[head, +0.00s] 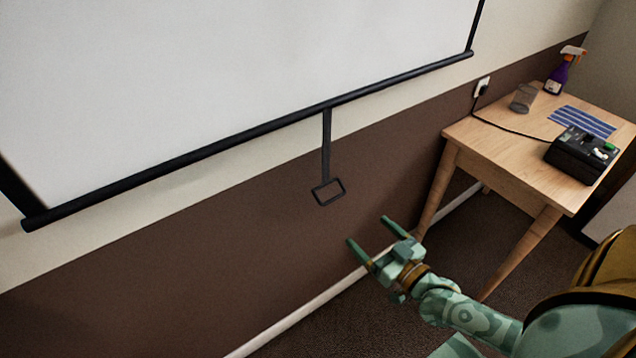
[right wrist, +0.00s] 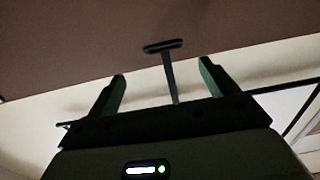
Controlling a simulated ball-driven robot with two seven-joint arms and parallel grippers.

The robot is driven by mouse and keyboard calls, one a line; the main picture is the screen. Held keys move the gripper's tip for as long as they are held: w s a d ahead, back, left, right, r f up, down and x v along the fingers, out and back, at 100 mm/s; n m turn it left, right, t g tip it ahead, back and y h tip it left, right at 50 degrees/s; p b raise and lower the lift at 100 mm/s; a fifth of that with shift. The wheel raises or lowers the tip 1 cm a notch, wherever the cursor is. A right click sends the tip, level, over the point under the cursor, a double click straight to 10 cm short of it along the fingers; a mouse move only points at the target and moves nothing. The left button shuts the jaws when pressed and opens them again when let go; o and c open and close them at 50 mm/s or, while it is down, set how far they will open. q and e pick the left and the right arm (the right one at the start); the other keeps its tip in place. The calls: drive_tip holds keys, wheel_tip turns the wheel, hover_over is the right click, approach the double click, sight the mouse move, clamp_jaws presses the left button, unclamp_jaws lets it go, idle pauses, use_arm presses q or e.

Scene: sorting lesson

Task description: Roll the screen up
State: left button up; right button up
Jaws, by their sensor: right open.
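The white projection screen (head: 240,75) hangs on the wall, pulled down, with a black bar (head: 220,146) along its lower edge. A black strap (head: 326,145) hangs from the bar and ends in a rectangular pull handle (head: 328,192). My right gripper (head: 368,229) is open and empty, apart from the handle, below it and to its right in the head view. In the right wrist view the handle (right wrist: 163,46) and its strap (right wrist: 171,80) show beyond and between my open fingers (right wrist: 163,82). My left gripper is not in view.
A wooden table (head: 480,145) stands at the right against the wall. A cable runs to a wall socket (head: 482,87). The wall below the screen is clear.

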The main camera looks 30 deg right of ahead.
sight(333, 198)
drive_tip(key=w+b, duration=0.1)
drive_tip(key=w, duration=0.4)
drive_tip(key=w+b, duration=0.1)
drive_tip(key=w, duration=0.3)
drive_tip(key=w+a+b, duration=0.1)
drive_tip(key=w, duration=0.4)
drive_tip(key=shift+w+a+b, duration=0.1)
drive_tip(key=shift+w+b, duration=0.2)
drive_tip(key=shift+b, duration=0.1)
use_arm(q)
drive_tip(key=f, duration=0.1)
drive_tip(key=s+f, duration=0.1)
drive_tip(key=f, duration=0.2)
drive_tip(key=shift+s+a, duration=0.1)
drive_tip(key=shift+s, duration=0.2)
use_arm(e)
drive_tip(key=shift+w+r, duration=0.1)
drive_tip(key=shift+w, duration=0.45)
